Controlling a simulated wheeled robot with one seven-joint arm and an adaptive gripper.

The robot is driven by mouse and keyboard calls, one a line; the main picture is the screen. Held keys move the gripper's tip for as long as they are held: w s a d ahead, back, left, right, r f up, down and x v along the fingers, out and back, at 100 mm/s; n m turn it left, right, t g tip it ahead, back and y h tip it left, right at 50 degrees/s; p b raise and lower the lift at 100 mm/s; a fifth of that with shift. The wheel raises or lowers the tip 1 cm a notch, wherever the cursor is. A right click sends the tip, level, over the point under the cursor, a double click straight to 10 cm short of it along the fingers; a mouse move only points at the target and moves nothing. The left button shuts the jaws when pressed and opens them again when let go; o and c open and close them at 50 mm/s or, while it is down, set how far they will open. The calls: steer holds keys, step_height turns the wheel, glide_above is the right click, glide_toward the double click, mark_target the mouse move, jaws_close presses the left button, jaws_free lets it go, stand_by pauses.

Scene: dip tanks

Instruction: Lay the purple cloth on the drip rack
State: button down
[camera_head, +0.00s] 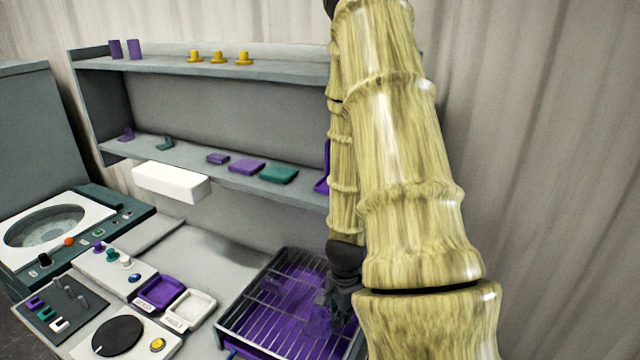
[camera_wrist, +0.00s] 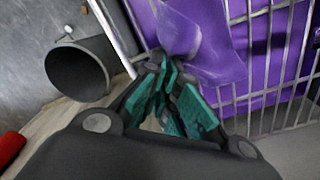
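The drip rack (camera_head: 262,283) is a grey wire grid over a purple tray on the counter. My gripper (camera_head: 338,302) is low over its right side, partly hidden by my arm. In the wrist view, the teal fingers of my gripper (camera_wrist: 168,68) converge at their tips. The purple cloth (camera_wrist: 205,45) is at those tips, with folds gathering toward them, and it covers part of the rack's wires (camera_wrist: 272,60). In the head view the cloth (camera_head: 318,322) blends with the purple beneath the grid. How much of it rests on the wires is hard to tell.
A shelf holds a folded purple piece (camera_head: 247,166) and a teal piece (camera_head: 279,174). A purple dish (camera_head: 160,292) and a white dish (camera_head: 190,308) stand left of the rack. In the wrist view, a dark cylinder (camera_wrist: 80,70) and a red object (camera_wrist: 10,146) are at left.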

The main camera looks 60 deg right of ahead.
steer(key=shift+s+f, duration=0.2)
steer(key=shift+s, duration=0.1)
steer(key=c, duration=1.2)
jaws_free()
steer(key=shift+c, duration=0.2)
steer(key=shift+r, duration=0.15)
steer(key=shift+s+r+p, duration=0.2)
steer(key=shift+r+p, duration=0.1)
steer(key=shift+r, duration=0.3)
steer(key=s+r, duration=0.3)
steer(key=r, duration=0.5)
steer(key=shift+s+d+r, duration=0.15)
steer(key=shift+s+r, duration=0.15)
steer(key=shift+s, duration=0.1)
jaws_close()
